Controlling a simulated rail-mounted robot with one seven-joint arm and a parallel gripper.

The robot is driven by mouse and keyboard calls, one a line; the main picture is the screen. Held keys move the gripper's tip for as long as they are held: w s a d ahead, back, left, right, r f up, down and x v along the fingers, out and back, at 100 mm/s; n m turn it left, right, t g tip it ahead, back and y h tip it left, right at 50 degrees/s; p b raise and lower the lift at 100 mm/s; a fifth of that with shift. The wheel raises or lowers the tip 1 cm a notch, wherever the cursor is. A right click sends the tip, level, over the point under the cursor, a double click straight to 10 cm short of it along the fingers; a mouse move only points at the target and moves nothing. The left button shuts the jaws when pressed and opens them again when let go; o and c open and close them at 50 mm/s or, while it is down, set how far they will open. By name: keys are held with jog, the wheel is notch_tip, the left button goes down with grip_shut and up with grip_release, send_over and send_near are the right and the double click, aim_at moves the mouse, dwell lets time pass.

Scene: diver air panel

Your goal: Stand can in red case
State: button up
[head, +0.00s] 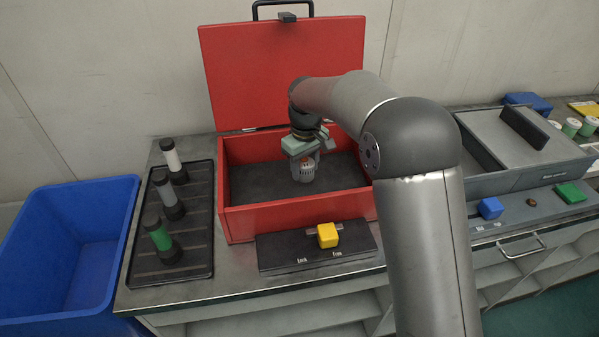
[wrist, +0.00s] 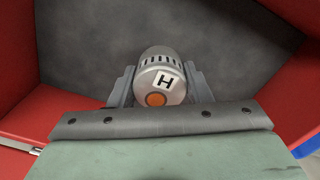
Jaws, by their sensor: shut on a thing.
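The red case (head: 240,220) stands open on the counter with its lid raised against the wall. Its floor (head: 250,183) is dark grey and shows no other object. My gripper (head: 305,165) is inside the case opening and points down. It is shut on a grey can (head: 306,172) with vent slots. In the wrist view the can (wrist: 160,75) sits between the two fingers of my gripper (wrist: 158,88). I cannot tell whether the can touches the case floor.
A black tray (head: 172,275) left of the case holds white, grey and green-marked cylinders. A lock panel with a yellow knob (head: 327,235) lies in front of the case. A blue bin (head: 62,245) stands at far left, and a grey case (head: 490,150) at right.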

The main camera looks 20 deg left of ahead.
aim_at(300, 187)
jog(key=shift+w+a+f+p, duration=0.15)
jog(key=shift+w+a+f, duration=0.2)
jog(key=shift+f, duration=0.3)
jog(key=shift+w+a+f+p, duration=0.15)
jog(key=shift+a+f, duration=0.25)
jog(key=shift+f, duration=0.25)
jog(key=shift+s+f, duration=0.1)
jog(key=shift+f, duration=1.3)
jog(key=o, duration=1.1)
notch_tip(300, 187, up, 12)
jog(key=shift+r+b, duration=0.15)
jog(key=shift+b, duration=0.45)
